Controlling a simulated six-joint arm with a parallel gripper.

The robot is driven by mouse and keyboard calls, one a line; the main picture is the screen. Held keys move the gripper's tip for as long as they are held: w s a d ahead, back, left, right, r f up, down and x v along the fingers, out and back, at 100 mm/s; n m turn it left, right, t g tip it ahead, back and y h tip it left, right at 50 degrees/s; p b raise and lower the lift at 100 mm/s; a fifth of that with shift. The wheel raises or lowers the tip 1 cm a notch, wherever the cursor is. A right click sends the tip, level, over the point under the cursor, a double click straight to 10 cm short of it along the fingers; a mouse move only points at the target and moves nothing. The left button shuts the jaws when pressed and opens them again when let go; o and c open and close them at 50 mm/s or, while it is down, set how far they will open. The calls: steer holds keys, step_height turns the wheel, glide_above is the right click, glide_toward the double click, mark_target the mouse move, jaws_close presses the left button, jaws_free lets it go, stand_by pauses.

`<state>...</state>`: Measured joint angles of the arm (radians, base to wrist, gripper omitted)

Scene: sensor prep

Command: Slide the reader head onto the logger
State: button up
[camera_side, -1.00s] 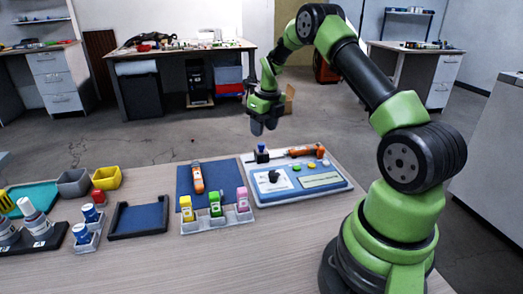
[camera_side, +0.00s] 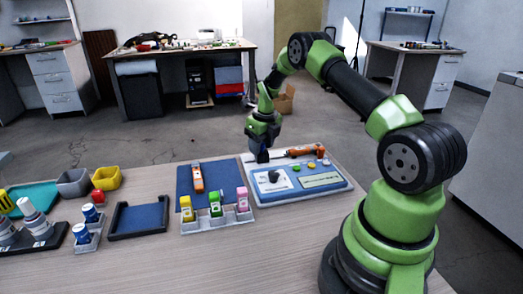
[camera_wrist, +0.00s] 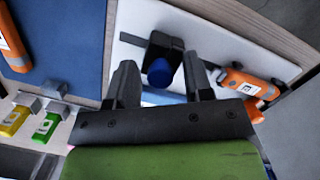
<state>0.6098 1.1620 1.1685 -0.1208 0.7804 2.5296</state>
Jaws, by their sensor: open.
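The reader head appears to be the dark block with a blue knob (camera_wrist: 161,68) at the left end of a rail on the blue-and-white board (camera_side: 262,197). In the side view my gripper (camera_side: 262,148) is low over it and hides most of it. In the wrist view my open gripper (camera_wrist: 162,80) has one finger on each side of the blue knob, with space between. The logger appears to be the orange device with a white label (camera_wrist: 250,86) at the rail's other end; it also shows in the side view (camera_side: 304,151).
Another orange device (camera_side: 198,180) lies on a blue mat (camera_side: 228,176) left of the board. A grey rack (camera_side: 190,227) in front holds yellow, green and pink pieces. Buttons (camera_side: 311,167) and a dark knob (camera_side: 273,176) sit on the board.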

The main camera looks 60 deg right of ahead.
mark_target(279, 156)
steer(key=shift+c, duration=0.5)
steer(key=c, duration=0.6)
steer(key=shift+o, duration=0.2)
steer(key=shift+s+d, duration=2.25)
steer(key=o, duration=0.7)
steer(key=shift+c, duration=0.2)
